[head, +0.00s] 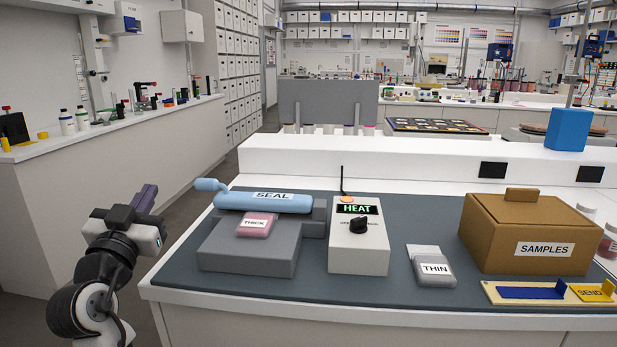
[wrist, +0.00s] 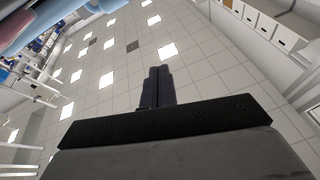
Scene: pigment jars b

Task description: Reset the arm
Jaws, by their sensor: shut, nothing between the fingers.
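My gripper (head: 148,197) is at the left in the head view, off the left edge of the bench and apart from everything on it. In the wrist view its two dark fingers (wrist: 158,88) are together with nothing between them, and the ceiling shows behind them. My arm is bent, with the gripper pointing up and away.
The bench holds a grey sealer with a blue SEAL handle (head: 272,202), a pink THICK packet (head: 255,225), a HEAT box (head: 358,250), a THIN packet (head: 434,270), a SAMPLES box (head: 530,232) and a SEND tray (head: 545,293). A side counter (head: 120,150) stands at the left.

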